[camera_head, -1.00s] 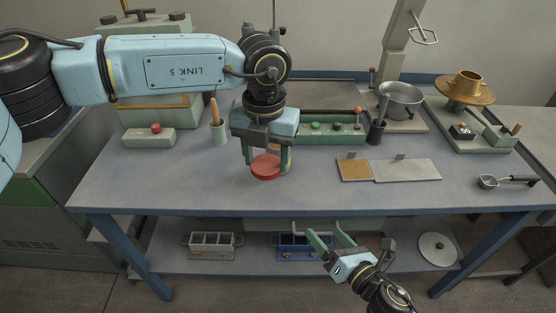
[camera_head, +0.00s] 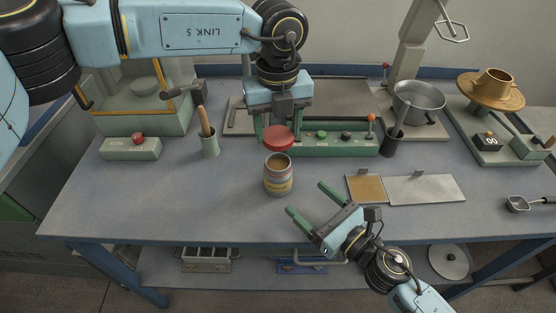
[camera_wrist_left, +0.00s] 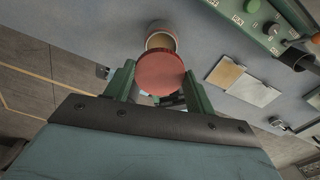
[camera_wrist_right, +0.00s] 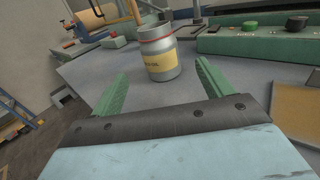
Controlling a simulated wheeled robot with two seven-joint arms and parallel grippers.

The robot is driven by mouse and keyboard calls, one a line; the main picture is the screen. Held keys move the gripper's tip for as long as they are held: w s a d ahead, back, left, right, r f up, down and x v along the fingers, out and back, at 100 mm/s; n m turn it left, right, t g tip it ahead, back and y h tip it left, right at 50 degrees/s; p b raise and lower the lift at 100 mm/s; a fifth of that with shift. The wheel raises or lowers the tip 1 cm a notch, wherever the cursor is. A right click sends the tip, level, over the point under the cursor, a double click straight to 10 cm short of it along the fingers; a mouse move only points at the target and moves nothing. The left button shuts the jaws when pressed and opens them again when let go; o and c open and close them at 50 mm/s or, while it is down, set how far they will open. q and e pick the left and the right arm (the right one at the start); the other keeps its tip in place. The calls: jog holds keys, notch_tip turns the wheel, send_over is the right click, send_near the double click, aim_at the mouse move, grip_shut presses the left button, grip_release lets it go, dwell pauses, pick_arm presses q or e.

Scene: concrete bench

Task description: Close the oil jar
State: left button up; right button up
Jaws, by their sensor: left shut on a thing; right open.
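The oil jar (camera_head: 279,184) stands upright and uncovered on the bench, a grey can with a yellow label; its mouth shows brown inside. The label faces the right wrist view (camera_wrist_right: 160,62). My left gripper (camera_head: 276,130) is shut on the round red lid (camera_head: 278,143), holding it above and behind the jar in the head view. In the left wrist view the lid (camera_wrist_left: 160,73) overlaps part of the jar's rim (camera_wrist_left: 160,40), apart from it. My right gripper (camera_head: 307,200) is open and empty, in front and to the right of the jar, its fingers pointing toward it.
A green control panel (camera_head: 340,151) lies behind the jar. A dark cup (camera_head: 389,146), flat plates (camera_head: 426,189) and a metal pot (camera_head: 418,107) are right. The bench left of the jar is clear.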

aim_at(275, 169)
pick_arm(q)
jog(key=shift+w, duration=0.45)
pick_arm(e)
jog(key=shift+w, duration=0.4)
pick_arm(q)
jog(key=shift+s+r, duration=0.1)
jog(key=shift+s, duration=0.15)
pick_arm(e)
jog(key=shift+s, duration=0.2)
jog(key=shift+a, duration=0.1)
jog(key=x, duration=1.2)
jog(key=shift+c, duration=0.5)
jog(key=c, duration=1.2)
pick_arm(q)
jog(key=shift+w+d+f, duration=0.1)
jog(key=shift+f, duration=1.15)
jog(key=shift+w+d+f, duration=0.1)
jog(key=shift+f, duration=1.15)
jog(key=shift+f, duration=0.1)
